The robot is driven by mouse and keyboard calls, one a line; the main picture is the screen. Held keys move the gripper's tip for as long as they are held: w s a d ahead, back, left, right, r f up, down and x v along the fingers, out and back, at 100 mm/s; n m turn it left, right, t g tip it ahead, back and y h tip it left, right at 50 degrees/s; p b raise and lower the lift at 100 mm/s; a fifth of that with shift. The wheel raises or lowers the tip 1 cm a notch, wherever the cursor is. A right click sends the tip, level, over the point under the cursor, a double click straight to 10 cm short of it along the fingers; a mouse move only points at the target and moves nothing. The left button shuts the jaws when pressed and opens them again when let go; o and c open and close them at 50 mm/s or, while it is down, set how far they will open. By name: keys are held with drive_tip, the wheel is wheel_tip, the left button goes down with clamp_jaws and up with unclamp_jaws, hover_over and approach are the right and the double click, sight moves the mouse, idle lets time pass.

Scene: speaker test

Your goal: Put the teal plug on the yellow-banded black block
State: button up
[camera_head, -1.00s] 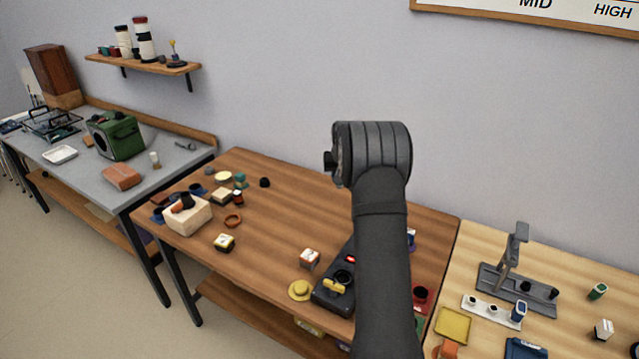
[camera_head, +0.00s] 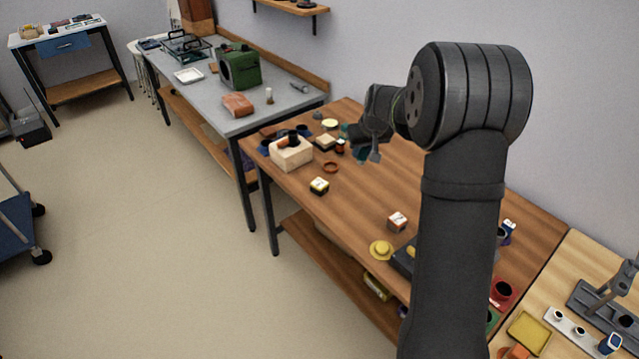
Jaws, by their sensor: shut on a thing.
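My gripper (camera_head: 371,153) hangs over the far left part of the brown table, shut on a small teal thing (camera_head: 360,155), which looks like the teal plug. The gripper hides part of it. A small black block with a pale top and what looks like a yellow band (camera_head: 319,187) sits on the table near its front edge, left of and nearer than my gripper. Its top looks bare. Another teal item (camera_head: 344,130) stands on the table behind, close to the gripper in the picture.
An orange-brown ring (camera_head: 330,167) lies behind the black block. A white-topped cube (camera_head: 397,221) and yellow hat-shaped item (camera_head: 381,250) lie nearer. Bare tabletop lies between.

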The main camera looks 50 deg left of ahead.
drive_tip(key=s+a+f, duration=0.2)
drive_tip(key=a, duration=0.1)
drive_tip(key=s+a+f, duration=0.2)
drive_tip(key=a, duration=0.2)
drive_tip(key=s+a+f, duration=0.2)
drive_tip(key=s+a, duration=0.1)
drive_tip(key=shift+a+f, duration=0.15)
drive_tip(key=shift+f, duration=2.3)
drive_tip(key=shift+f, duration=0.2)
drive_tip(key=o, duration=1)
drive_tip(key=shift+r, duration=0.1)
drive_tip(key=v, duration=1.2)
drive_tip(key=shift+r, duration=0.1)
